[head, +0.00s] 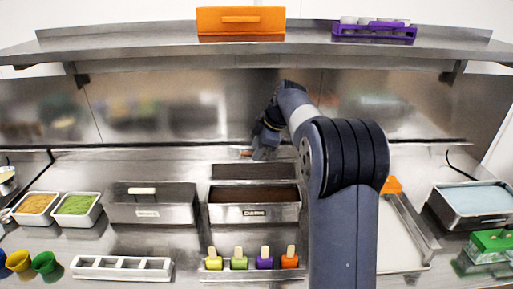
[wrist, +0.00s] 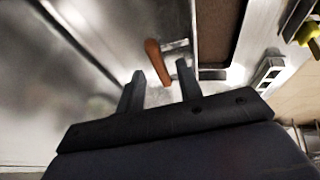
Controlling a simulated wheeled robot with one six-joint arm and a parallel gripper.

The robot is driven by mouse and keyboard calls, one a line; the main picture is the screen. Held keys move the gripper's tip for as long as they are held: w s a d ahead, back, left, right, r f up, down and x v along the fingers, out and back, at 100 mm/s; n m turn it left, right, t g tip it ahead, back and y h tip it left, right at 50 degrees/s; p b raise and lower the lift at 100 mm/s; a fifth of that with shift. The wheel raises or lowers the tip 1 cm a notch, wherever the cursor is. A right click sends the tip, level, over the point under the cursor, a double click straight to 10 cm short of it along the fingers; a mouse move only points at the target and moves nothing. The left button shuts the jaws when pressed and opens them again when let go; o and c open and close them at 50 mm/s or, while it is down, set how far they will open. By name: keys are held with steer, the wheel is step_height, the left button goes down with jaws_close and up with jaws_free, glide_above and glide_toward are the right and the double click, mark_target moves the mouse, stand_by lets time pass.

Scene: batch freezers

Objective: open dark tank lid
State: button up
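The dark tank (head: 255,213) is a steel box with a label on its front, and dark brown contents show in its open top. Its lid (head: 254,171) stands raised along the tank's rear edge. The lid's brown handle (head: 246,153) shows at the far side of it, partly hidden by my gripper (head: 261,153). In the wrist view the handle (wrist: 158,62) sticks out from a metal bracket, its end between the fingertips of my gripper (wrist: 159,78). The fingers are apart, with space on both sides of the handle.
A lidded steel tank (head: 150,212) with a pale handle stands to the left. A shelf (head: 300,48) holding an orange box (head: 240,24) hangs above. My arm covers the area right of the tank.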

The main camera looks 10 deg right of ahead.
steer(key=shift+w+a+f, duration=0.1)
steer(key=shift+a+f, duration=0.05)
steer(key=shift+f, duration=0.25)
steer(key=shift+c, duration=0.3)
jaws_close()
